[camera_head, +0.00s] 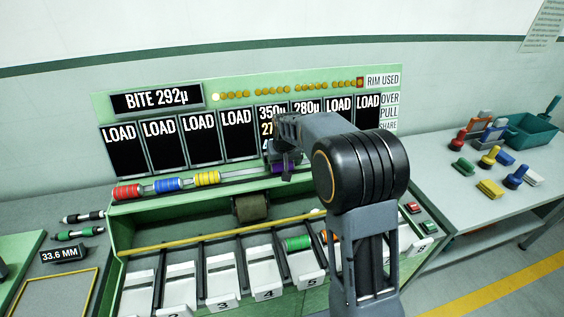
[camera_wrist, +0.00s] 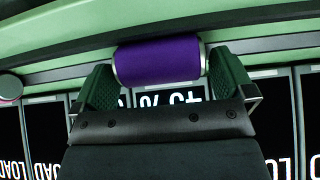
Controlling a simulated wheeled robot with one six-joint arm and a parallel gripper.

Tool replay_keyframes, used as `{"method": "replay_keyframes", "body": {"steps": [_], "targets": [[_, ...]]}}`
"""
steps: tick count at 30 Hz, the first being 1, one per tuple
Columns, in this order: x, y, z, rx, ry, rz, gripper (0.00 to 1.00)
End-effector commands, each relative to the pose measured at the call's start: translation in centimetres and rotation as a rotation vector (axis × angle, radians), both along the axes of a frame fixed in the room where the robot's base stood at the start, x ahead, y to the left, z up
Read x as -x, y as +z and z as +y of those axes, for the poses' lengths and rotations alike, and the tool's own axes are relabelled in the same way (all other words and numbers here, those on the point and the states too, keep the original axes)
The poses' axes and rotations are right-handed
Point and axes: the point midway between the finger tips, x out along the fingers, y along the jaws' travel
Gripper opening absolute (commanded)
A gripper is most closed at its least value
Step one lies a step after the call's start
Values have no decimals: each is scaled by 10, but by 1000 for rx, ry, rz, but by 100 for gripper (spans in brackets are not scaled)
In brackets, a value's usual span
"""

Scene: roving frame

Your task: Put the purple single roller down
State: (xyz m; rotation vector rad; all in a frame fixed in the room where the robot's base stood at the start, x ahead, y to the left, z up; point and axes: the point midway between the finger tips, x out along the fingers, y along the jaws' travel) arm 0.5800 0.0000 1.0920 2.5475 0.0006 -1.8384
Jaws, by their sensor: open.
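The purple single roller (camera_wrist: 158,60) lies level in the wrist view, in line with a metal rail on both sides. My gripper (camera_wrist: 164,76) is open, with one green-padded finger near each end of the roller. A small gap seems to show at each end. In the head view the purple roller (camera_head: 283,168) shows only in part at the rack's rail, mostly hidden by my gripper (camera_head: 286,158) and arm. The roller appears to sit on the rail, but its underside is hidden.
Red (camera_head: 127,191), blue (camera_head: 168,185) and yellow (camera_head: 207,178) rollers sit along the same rail to the left. Display panels (camera_head: 200,137) stand close behind. A green roller (camera_head: 298,243) lies in the numbered slots in front. A side table (camera_head: 500,215) at right holds stamps and a teal bin (camera_head: 530,133).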

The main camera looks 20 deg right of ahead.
Motion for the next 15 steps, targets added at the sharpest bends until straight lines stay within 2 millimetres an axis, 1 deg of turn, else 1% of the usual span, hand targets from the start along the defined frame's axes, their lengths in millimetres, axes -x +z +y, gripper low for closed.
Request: {"method": "replay_keyframes", "body": {"steps": [5,8,15], "targets": [[2,9,0,0,0,-3,100],[6,23,0,0,0,-5,100],[21,68,0,0,0,-5,100]]}}
